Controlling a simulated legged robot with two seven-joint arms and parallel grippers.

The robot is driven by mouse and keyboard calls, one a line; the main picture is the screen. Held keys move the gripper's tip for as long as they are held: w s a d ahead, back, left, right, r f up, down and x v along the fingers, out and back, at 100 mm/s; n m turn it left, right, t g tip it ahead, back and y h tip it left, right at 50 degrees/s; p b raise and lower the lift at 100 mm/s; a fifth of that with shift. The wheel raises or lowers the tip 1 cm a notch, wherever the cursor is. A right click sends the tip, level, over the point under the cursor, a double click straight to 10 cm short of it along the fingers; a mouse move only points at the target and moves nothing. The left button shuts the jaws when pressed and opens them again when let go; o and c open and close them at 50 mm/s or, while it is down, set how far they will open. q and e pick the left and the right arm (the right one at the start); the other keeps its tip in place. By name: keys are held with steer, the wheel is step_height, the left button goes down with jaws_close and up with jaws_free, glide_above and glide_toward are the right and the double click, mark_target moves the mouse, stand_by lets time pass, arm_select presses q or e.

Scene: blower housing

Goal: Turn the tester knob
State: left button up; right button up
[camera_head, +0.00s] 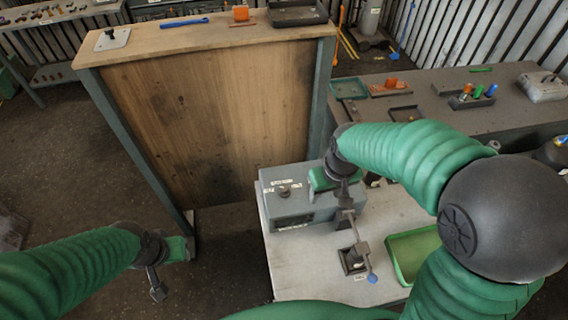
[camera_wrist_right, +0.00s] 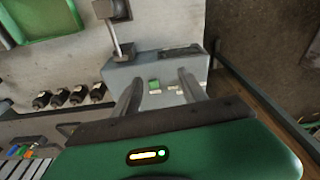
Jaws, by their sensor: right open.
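The grey tester box (camera_head: 318,207) stands on the light table in the head view, with a small dark knob (camera_head: 284,190) and white labels on its top. My right gripper (camera_head: 346,214) hangs over the box's right side, to the right of the knob. In the right wrist view its two fingers (camera_wrist_right: 160,78) are apart and empty. They point at the grey box (camera_wrist_right: 150,66), where a green patch and pale labels show between them; I cannot make out the knob there. My left gripper (camera_head: 158,287) hangs over the floor at lower left, away from the box; its jaw opening is unclear.
A lever with a blue ball (camera_head: 372,278) stands in front of my right gripper. A green tray (camera_head: 398,266) lies to its right on the light table (camera_head: 300,272). A tall wooden-panelled bench (camera_head: 215,110) stands behind. A grey bench with small parts is at right.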

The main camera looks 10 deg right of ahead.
steer(key=w+a+f+n+b, duration=0.1)
steer(key=w+f+b, duration=0.2)
steer(key=w, duration=0.4)
steer(key=n+g, duration=0.2)
glide_toward(283, 187)
steer(key=f+p, duration=0.1)
steer(key=f, duration=0.1)
steer(key=d+f, duration=0.1)
steer(key=f, duration=0.1)
steer(key=shift+s+p, duration=0.15)
steer(key=shift+p, duration=0.25)
steer(key=f, duration=0.2)
steer(key=a+f+p, duration=0.1)
steer(key=f, duration=0.1)
steer(key=shift+a, duration=0.15)
steer(key=shift+a+f, duration=0.25)
steer(key=shift+f, duration=0.1)
steer(key=shift+d, duration=0.6)
steer(key=c, duration=0.5)
steer(key=shift+c, duration=2.4)
steer(key=shift+a, duration=0.35)
jaws_close()
arm_select(q)
steer(key=x, duration=0.2)
steer(key=shift+w+a+f, duration=0.1)
steer(key=shift+w+f, duration=0.2)
